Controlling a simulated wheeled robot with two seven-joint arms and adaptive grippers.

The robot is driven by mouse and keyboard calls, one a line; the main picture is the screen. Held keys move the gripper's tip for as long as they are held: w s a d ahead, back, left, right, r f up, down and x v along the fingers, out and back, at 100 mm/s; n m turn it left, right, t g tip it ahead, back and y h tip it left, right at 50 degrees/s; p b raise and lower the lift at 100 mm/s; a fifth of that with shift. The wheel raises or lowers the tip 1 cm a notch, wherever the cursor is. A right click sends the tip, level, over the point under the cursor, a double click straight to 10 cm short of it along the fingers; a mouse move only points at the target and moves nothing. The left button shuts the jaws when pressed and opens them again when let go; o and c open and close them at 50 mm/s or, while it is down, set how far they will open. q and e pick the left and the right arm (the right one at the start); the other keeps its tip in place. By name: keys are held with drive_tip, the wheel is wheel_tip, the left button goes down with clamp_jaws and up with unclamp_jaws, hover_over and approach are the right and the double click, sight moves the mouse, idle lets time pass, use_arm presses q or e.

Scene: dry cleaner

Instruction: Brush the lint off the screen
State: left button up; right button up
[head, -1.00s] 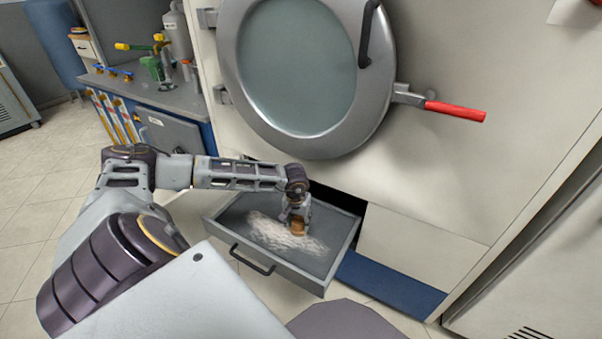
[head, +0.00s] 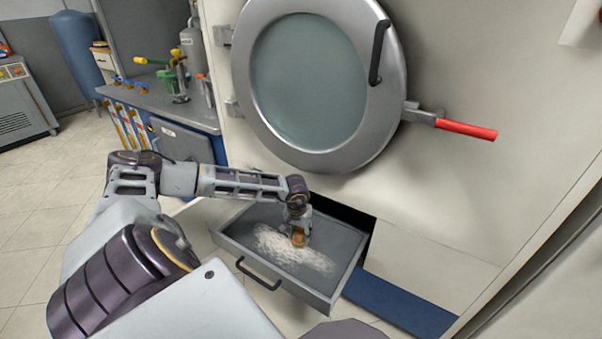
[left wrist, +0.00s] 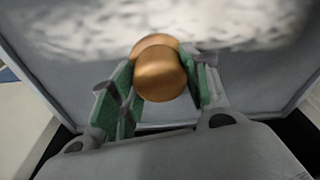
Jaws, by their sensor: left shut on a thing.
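A grey drawer (head: 345,284) is pulled out below the round door. White lint (head: 280,250) lies in a broad patch across the screen (head: 322,236) inside it. My left gripper (head: 298,230) reaches down over the drawer and is shut on a brown wooden brush (head: 298,240). In the left wrist view the brush's rounded brown handle (left wrist: 160,76) sits between the green-padded fingers, with the lint (left wrist: 215,30) just beyond it. The brush's bristles are hidden, so I cannot tell whether they touch the screen. My right gripper is out of view.
The large round door (head: 395,70) with a red-handled latch (head: 466,129) stands above the drawer. A drawer handle (head: 258,276) sticks out at the front. A workbench (head: 170,105) with bottles and tools stands at the back left. Tiled floor (head: 45,200) is clear at the left.

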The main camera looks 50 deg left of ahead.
use_arm(q)
drive_tip(key=shift+s+a, duration=0.25)
drive_tip(key=shift+a, duration=0.6)
drive_tip(key=shift+s+a, duration=0.25)
drive_tip(key=shift+a, duration=0.55)
drive_tip(key=shift+a, duration=0.1)
drive_tip(key=shift+s+a+r+p, duration=0.15)
drive_tip(key=shift+a+p, duration=0.1)
drive_tip(key=shift+a, duration=0.55)
drive_tip(key=shift+s+a+f+p, duration=0.15)
drive_tip(key=shift+a+p, duration=0.1)
drive_tip(key=shift+a, duration=0.55)
drive_tip(key=shift+r, duration=0.1)
drive_tip(key=shift+a, duration=0.15)
drive_tip(key=shift+s+a, duration=0.25)
drive_tip(key=shift+a, duration=0.55)
drive_tip(key=shift+s+a, duration=0.2)
drive_tip(key=shift+a, duration=0.6)
drive_tip(key=shift+a, duration=0.15)
drive_tip(key=shift+s+a+p, duration=0.2)
drive_tip(key=shift+a+p, duration=0.1)
drive_tip(key=shift+a, duration=0.55)
drive_tip(key=shift+s+a+p, duration=0.2)
drive_tip(key=shift+a+p, duration=0.05)
drive_tip(key=shift+a, duration=0.55)
